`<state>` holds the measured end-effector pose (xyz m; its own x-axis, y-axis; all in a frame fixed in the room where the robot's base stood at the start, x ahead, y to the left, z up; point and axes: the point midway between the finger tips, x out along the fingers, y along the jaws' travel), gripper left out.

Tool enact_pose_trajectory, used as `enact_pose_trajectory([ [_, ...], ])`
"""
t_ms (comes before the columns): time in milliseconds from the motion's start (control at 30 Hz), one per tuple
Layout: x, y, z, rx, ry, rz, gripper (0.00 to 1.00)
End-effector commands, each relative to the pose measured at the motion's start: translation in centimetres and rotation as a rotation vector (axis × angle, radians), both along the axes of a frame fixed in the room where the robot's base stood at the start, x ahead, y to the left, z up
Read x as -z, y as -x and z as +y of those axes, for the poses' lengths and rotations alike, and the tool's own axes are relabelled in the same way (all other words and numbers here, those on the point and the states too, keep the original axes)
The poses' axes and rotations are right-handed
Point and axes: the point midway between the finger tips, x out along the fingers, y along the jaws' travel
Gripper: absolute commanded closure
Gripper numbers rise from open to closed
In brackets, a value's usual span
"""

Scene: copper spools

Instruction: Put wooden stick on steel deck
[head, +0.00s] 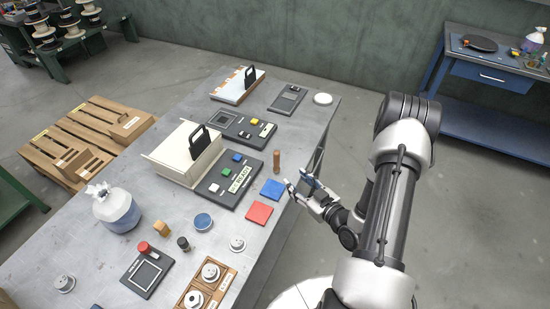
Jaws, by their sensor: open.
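A brown wooden stick (277,162) stands upright on the grey steel deck of the workbench (225,215), near its right edge and beside the black panel with coloured buttons. My gripper (299,186) is at the right edge of the deck, just right of a blue square (272,190). It is open, with nothing seen between its fingers. It is apart from the stick, to the right of it and nearer the camera.
A red square (259,212) lies near the blue one. A tan wooden block (162,229) stands left. Bare deck shows at front right.

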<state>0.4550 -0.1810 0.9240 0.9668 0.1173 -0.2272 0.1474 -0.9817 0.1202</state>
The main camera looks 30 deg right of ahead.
Motion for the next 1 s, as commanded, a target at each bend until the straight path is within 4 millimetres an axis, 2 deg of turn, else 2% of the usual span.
enact_pose_trajectory([
  [33, 0.6, 1.2, 0.2, 0.022, -0.045, -0.041, 0.57],
  [200, 0.7, 3.8, 0.4, 0.080, -0.139, -0.172, 0.57],
  [367, 0.6, 4.2, 0.5, 0.099, -0.165, -0.217, 0.57],
  [467, 0.6, 2.7, 0.7, 0.096, -0.165, -0.220, 0.57],
  [800, 0.6, -4.6, 0.9, 0.095, -0.163, -0.220, 0.57],
  [1000, 0.6, -7.2, 0.9, 0.100, -0.164, -0.218, 0.57],
])
